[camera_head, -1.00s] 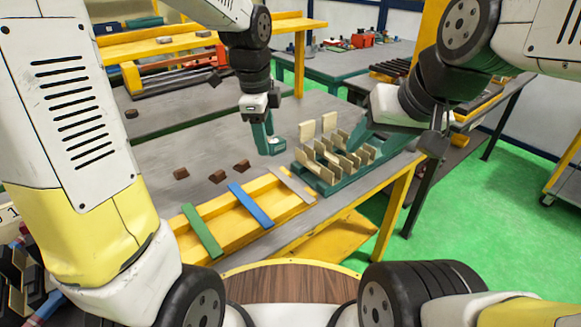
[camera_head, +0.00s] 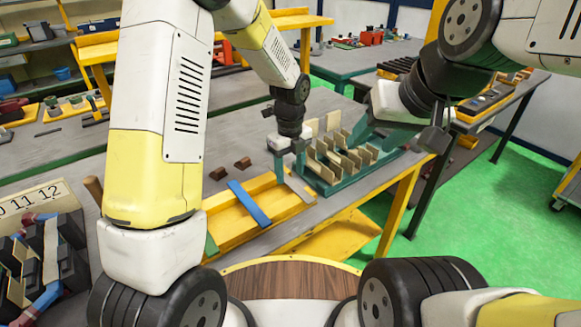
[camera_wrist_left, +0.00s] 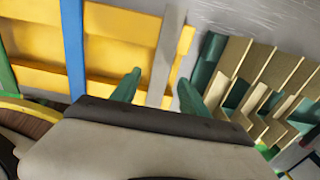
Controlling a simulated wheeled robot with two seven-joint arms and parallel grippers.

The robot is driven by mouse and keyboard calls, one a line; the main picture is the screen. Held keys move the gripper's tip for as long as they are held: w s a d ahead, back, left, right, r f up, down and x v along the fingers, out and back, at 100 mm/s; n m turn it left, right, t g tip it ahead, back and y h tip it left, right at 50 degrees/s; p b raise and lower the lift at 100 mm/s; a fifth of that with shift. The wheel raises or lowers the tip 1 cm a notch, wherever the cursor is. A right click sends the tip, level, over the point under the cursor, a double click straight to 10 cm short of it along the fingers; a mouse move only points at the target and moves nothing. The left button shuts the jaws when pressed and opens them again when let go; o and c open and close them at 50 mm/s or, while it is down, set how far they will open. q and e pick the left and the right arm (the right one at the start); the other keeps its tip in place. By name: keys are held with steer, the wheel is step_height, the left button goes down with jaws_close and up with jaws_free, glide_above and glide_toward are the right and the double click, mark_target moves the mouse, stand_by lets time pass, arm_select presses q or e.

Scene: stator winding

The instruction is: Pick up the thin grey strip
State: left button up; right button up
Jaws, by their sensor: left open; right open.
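The thin grey strip (camera_head: 300,188) lies across the right end of a yellow tray, and its far end is hidden by my left gripper in the head view. In the left wrist view the strip (camera_wrist_left: 168,50) runs up and down between the green fingers. My left gripper (camera_wrist_left: 160,90) is open, one finger on each side of the strip; the height between them is hard to judge. It also shows in the head view (camera_head: 287,163), pointing down. My right gripper (camera_head: 360,134) is open beside the green slotted rack, its fingers partly hidden.
The yellow tray (camera_head: 232,232) also carries a blue strip (camera_head: 250,204) and a green strip (camera_head: 211,246), partly behind my left arm. The green rack (camera_head: 345,180) with pale upright plates stands close on the right. Brown blocks (camera_head: 243,163) lie behind the tray.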

arm_select(q)
steer(key=shift+f, duration=0.8)
jaws_close()
steer(key=shift+r, duration=0.15)
